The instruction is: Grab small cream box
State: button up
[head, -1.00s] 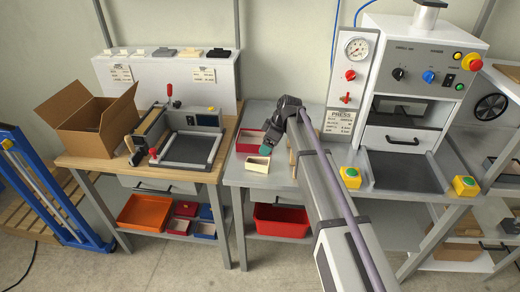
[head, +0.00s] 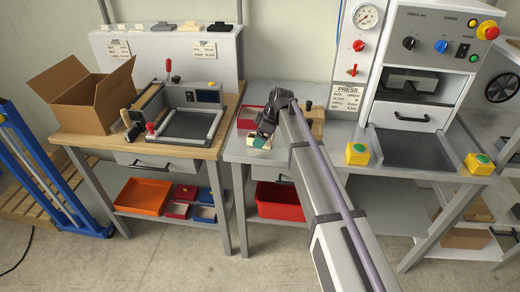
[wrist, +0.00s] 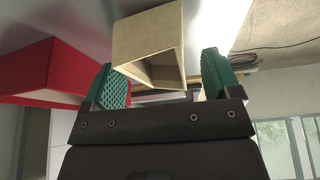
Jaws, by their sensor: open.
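The small cream box (wrist: 150,38) is open on one side, and its opening faces my gripper in the wrist view. My gripper (wrist: 165,78) is open, with one green ridged pad on each side of the box's near edge. I see gaps between the pads and the box, and whether either pad touches it I cannot tell. In the head view the box (head: 257,146) stands on the grey table near its front left part, partly covered by my gripper (head: 262,138).
A red box (wrist: 50,70) is close beside the cream box on the left; it shows in the head view (head: 246,117) behind it. A wooden block (head: 314,122) stands right of my arm. The press (head: 420,70) stands further right.

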jog(key=shift+x, duration=0.95)
jog(key=shift+d+r, duration=0.1)
jog(key=shift+r, duration=0.15)
jog(key=c, duration=1)
